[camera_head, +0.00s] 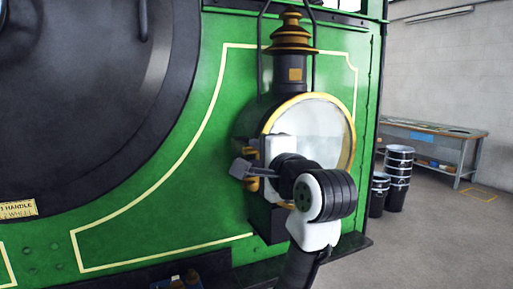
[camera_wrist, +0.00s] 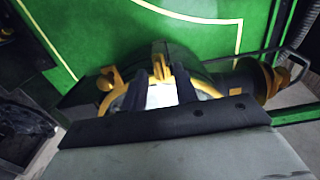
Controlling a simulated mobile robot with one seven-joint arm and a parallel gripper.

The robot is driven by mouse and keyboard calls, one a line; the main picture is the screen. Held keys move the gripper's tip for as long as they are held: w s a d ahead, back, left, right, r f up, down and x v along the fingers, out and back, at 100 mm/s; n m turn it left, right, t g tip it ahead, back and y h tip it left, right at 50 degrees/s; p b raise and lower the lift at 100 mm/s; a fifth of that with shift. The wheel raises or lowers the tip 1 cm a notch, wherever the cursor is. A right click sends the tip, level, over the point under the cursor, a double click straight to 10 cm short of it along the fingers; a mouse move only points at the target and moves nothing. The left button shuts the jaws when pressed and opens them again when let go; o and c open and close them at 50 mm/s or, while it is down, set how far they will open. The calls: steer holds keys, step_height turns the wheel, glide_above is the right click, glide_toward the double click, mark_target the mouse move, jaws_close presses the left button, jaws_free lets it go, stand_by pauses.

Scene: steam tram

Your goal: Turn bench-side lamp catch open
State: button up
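The lamp (camera_head: 308,125) is a black drum with a brass-rimmed round glass and a brass-topped chimney, mounted on the green front. Brass fittings (camera_head: 251,183) show at its left edge, partly hidden by my gripper. In the wrist view an upright brass piece (camera_wrist: 161,62), which looks like the catch, stands at the lamp's rim. A brass knob (camera_wrist: 108,79) is to its left. My gripper (camera_wrist: 160,77) has its two dark fingers apart, one each side of the brass piece in that view. I cannot tell whether they touch it. In the head view my gripper (camera_head: 243,168) reaches across the lamp's face.
A workbench (camera_head: 432,133) stands against the back wall at right. Stacked black drums (camera_head: 398,170) stand in front of it. The grey floor (camera_head: 430,235) at right is clear. A dark handrail (camera_wrist: 292,62) runs near the lamp chimney in the wrist view.

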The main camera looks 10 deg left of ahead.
steer(key=shift+w+a, duration=0.2)
steer(key=shift+w, duration=0.1)
steer(key=shift+c, duration=0.4)
jaws_close()
steer(key=shift+n, duration=0.3)
steer(key=n+b, duration=0.1)
steer(key=n, duration=0.2)
steer(key=shift+n, duration=0.4)
steer(key=n+b, duration=0.1)
steer(key=n, duration=0.3)
steer(key=n+b, duration=0.1)
steer(key=n, duration=0.4)
steer(key=shift+a+r+n, duration=0.1)
steer(key=shift+n, duration=0.3)
steer(key=shift+s+a+n+b, duration=0.1)
steer(key=shift+n+b, duration=0.55)
steer(key=shift+n, duration=1.25)
